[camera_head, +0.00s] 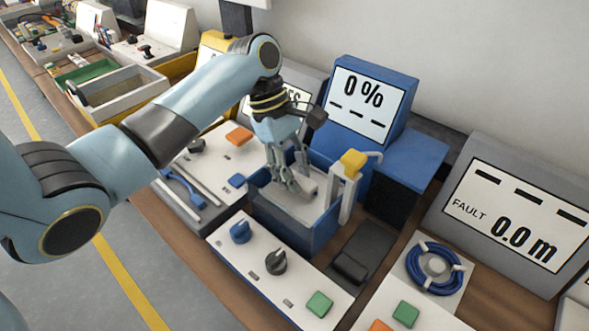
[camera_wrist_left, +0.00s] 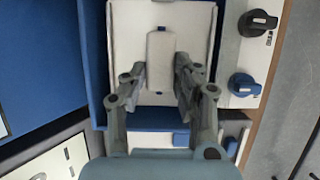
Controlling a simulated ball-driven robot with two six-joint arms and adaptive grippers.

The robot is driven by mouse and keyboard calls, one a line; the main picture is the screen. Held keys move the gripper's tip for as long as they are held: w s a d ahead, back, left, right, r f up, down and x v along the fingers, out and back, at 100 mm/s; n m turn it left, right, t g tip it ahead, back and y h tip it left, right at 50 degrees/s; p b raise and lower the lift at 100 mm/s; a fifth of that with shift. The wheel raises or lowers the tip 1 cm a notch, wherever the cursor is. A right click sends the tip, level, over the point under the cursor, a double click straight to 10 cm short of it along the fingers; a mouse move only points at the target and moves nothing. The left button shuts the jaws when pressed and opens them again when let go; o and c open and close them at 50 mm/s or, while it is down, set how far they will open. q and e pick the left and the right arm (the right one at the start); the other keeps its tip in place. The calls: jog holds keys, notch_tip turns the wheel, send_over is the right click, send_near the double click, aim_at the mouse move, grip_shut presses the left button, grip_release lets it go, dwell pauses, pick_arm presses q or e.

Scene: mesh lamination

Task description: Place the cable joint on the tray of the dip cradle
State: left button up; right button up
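The dip cradle is a blue open box (camera_head: 268,205) with a pale tray (camera_head: 318,207) inside, below the 0 % display. A pale oblong block, apparently the cable joint (camera_wrist_left: 160,62), lies on the white tray (camera_wrist_left: 197,30) in the left wrist view. It also shows beside my fingers in the head view (camera_head: 307,186). My left gripper (camera_head: 291,184) reaches down into the box from above. Its fingers (camera_wrist_left: 160,75) are apart, one on each side of the block's near end, with small gaps seen in the wrist view. My right gripper is not in view.
A post with a yellow top (camera_head: 353,162) stands at the box's right side. A panel with blue, black and green controls (camera_head: 275,262) lies in front. A blue cable coil (camera_head: 434,268) sits to the right, before the FAULT display (camera_head: 515,212).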

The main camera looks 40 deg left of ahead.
pick_arm(q)
jog(key=o, duration=0.4)
jog(key=shift+o, duration=0.3)
jog(key=v, duration=1.2)
jog(key=shift+r, duration=0.2)
jog(key=shift+d, duration=0.1)
